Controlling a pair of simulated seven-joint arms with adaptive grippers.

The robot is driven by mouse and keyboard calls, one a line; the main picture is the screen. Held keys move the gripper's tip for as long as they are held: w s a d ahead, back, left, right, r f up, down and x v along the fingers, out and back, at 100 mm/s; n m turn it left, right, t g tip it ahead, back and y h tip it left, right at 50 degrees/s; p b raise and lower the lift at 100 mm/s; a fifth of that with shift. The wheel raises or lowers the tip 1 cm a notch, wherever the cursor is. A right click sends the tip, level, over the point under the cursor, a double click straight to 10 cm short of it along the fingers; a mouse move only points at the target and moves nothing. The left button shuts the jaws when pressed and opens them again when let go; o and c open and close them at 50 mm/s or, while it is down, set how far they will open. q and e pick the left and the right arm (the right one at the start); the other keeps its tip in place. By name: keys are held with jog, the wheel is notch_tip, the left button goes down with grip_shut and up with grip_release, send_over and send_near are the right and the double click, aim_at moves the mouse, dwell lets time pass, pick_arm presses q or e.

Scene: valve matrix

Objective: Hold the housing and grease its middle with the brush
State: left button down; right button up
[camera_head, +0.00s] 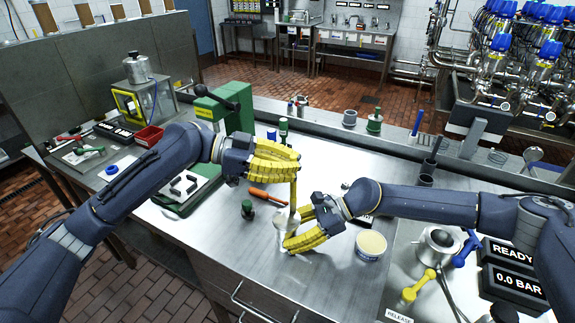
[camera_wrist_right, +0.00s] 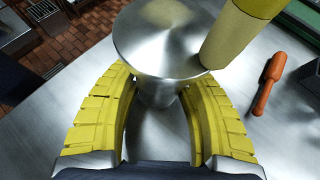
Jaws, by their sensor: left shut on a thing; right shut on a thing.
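My left gripper (camera_head: 296,166) is shut on the brush (camera_head: 294,191), a yellow-olive rod that hangs down from its fingers. My right gripper (camera_head: 282,230) is shut on the silver metal housing (camera_head: 283,221) low over the steel bench. In the right wrist view the housing (camera_wrist_right: 160,35) shows a round, flat top and a narrower body between my two yellow fingers (camera_wrist_right: 160,92). The brush (camera_wrist_right: 238,30) stands slightly tilted at the right edge of that top. Its bottom end is hard to see, and I cannot tell whether it touches.
An open tub of cream-coloured grease (camera_head: 371,243) stands right of my right gripper. An orange-handled tool (camera_head: 266,195) and a small dark green-topped part (camera_head: 247,209) lie to the left. A green press (camera_head: 225,108) stands behind. A tray with a yellow tool (camera_head: 418,287) is at the right.

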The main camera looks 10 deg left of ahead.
pick_arm(q)
jog(key=shift+s+a, duration=0.25)
jog(key=shift+s, duration=0.6)
jog(key=shift+s+a, duration=0.25)
jog(key=shift+s, duration=0.55)
jog(key=shift+s, duration=0.1)
jog(key=shift+s+a, duration=0.3)
jog(key=shift+s, duration=0.4)
jog(key=shift+s+a, duration=0.25)
jog(key=shift+s, duration=0.4)
jog(key=w+d, duration=0.2)
jog(key=w, duration=0.4)
jog(key=shift+d, duration=0.15)
jog(key=shift+w, duration=0.1)
jog(key=shift+r, duration=2.95)
jog(key=shift+r, duration=0.1)
jog(key=shift+r, duration=1.4)
